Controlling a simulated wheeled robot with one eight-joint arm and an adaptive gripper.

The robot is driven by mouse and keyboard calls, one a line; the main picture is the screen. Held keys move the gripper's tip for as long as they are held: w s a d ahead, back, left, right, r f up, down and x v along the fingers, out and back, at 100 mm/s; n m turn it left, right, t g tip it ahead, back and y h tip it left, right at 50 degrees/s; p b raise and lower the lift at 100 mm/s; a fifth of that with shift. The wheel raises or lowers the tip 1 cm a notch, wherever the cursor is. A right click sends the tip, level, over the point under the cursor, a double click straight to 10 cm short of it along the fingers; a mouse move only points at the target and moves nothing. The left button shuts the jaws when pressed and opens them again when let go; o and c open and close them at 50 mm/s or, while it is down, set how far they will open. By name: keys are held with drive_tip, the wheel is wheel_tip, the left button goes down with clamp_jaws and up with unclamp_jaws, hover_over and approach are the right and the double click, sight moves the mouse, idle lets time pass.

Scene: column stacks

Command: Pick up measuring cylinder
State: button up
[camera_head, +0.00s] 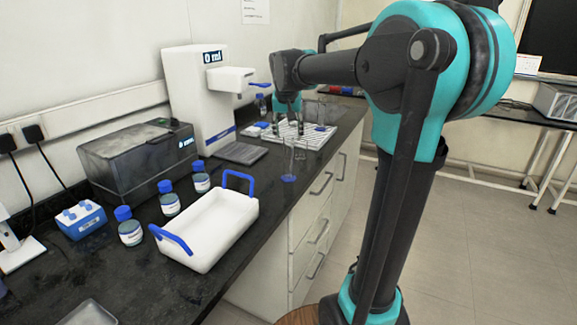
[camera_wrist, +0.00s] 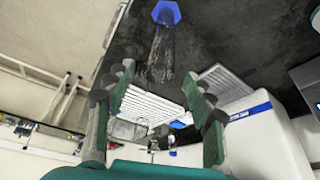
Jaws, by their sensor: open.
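The measuring cylinder (camera_head: 289,160) is clear with a blue base and stands upright on the dark bench near its front edge. In the wrist view the clear cylinder (camera_wrist: 160,52) runs from its blue six-sided base at the top of the picture towards the gap between my fingers. My gripper (camera_wrist: 162,85) is open, with one finger on each side of that gap and nothing held.
A white rack (camera_head: 312,137) with glassware stands behind the cylinder. A white dispenser (camera_head: 195,95) and a dark grey box (camera_head: 135,160) stand along the wall. A white tray (camera_head: 210,230) with blue handles and several blue-capped bottles are nearer.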

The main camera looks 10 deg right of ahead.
sight(288, 140)
drive_tip(key=x, duration=0.4)
drive_tip(key=shift+c, duration=0.5)
clamp_jaws()
